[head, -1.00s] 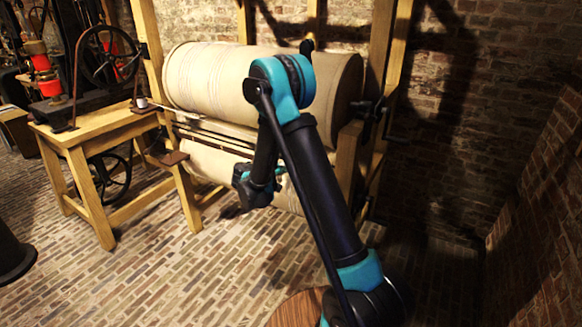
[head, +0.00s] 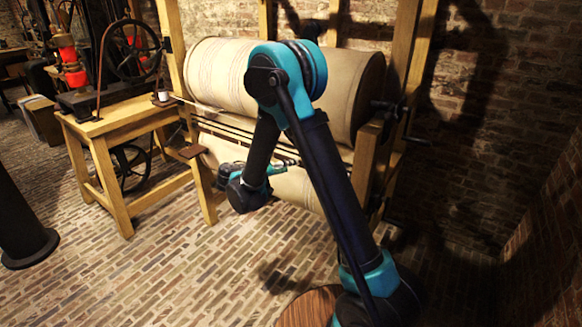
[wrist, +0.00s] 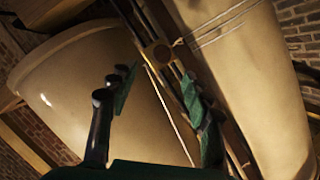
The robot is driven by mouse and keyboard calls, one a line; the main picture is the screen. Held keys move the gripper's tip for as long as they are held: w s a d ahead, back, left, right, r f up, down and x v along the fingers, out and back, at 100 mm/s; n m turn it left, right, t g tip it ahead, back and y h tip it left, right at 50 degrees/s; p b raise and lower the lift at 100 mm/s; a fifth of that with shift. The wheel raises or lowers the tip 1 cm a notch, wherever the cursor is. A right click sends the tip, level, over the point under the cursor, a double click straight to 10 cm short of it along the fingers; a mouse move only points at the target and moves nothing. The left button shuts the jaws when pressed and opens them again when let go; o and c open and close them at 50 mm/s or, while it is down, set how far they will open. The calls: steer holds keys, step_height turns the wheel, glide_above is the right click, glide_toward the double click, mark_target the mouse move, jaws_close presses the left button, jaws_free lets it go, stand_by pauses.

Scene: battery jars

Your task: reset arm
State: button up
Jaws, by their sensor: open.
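My arm (head: 322,170) rises from the lower right of the head view, bends at a high elbow and folds down toward the middle. My gripper shows in the wrist view (wrist: 157,82) with its two dark green fingers spread apart and nothing between them. In the head view the gripper end is partly hidden behind my own arm link. Large cream rollers (wrist: 85,85) fill much of the wrist view beyond the fingers. I cannot tell how far the fingers are from them.
A large cream drum (head: 215,75) in a wooden frame (head: 404,60) stands behind my arm. A wooden table (head: 125,118) with a wheeled machine (head: 132,52) and a small white object (head: 163,96) is at left. The brick floor (head: 190,275) in front is open.

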steer(key=s+d+f+n+g+y, duration=0.1)
steer(key=s+d+g+y, duration=0.4)
steer(key=s+d, duration=0.8)
steer(key=s+f+y, duration=0.2)
steer(key=s+y, duration=0.1)
steer(key=s, duration=0.5)
steer(key=s+d+f+y, duration=0.1)
steer(key=s+y, duration=0.2)
steer(key=s, duration=0.5)
steer(key=shift+s+f+y, duration=0.3)
steer(key=shift+s+f, duration=0.05)
steer(key=shift+s, duration=0.05)
stand_by(2.0)
